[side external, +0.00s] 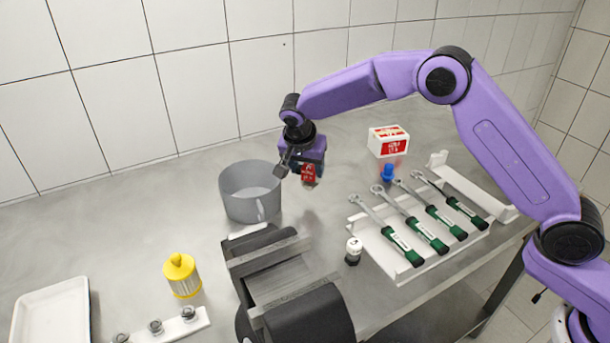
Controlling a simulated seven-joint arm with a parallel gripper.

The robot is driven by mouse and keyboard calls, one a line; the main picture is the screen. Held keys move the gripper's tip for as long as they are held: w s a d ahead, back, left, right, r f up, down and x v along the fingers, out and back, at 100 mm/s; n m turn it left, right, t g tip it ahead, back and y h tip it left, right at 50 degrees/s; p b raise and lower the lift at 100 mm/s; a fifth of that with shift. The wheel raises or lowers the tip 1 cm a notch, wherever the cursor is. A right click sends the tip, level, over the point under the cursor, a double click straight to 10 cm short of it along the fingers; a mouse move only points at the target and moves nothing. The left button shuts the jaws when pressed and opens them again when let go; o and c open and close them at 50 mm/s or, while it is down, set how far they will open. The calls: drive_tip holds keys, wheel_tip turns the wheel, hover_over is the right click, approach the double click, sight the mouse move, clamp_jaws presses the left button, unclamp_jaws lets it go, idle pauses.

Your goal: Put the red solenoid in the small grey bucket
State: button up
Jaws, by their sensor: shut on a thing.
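The red solenoid (308,174) is a small red block with pale markings. It is in my gripper (296,171), which is shut on it and holds it up to the right of the bucket's rim. The small grey bucket (250,203) stands upright on the steel bench with its open top up and a handle at its front right. The fingers partly hide the solenoid, and the bucket's floor is mostly hidden by its front wall.
A grey vise (271,284) stands in front of the bucket. A white rack (445,248) with several green-handled wrenches lies to the right. A red and white box (387,141), a blue part (388,173), a small white bottle (353,251) and a yellow part (181,275) stand about. A white tray (22,333) is at left.

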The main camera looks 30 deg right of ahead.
drive_tip(key=s+d+r, duration=0.4)
drive_tip(key=s+r, duration=0.5)
drive_tip(key=s, duration=0.4)
drive_tip(key=w+a+n+t+y, duration=0.1)
drive_tip(key=w+a+n+y, duration=0.3)
drive_tip(key=a+n, duration=0.6)
drive_tip(key=shift+m+h, duration=0.3)
drive_tip(key=shift+m, duration=0.2)
drive_tip(key=shift+w+a+f, duration=1.2)
drive_tip(key=shift+w+f, duration=0.4)
drive_tip(key=shift+w, duration=0.6)
drive_tip(key=shift+w+a+f, duration=1.15)
drive_tip(key=shift+w+f, duration=0.4)
drive_tip(key=shift+w, duration=0.7)
drive_tip(key=shift+w+a+f, duration=1.2)
drive_tip(key=shift+w+f, duration=0.4)
drive_tip(key=shift+w, duration=0.6)
drive_tip(key=shift+f, duration=1.25)
drive_tip(key=shift+f, duration=0.15)
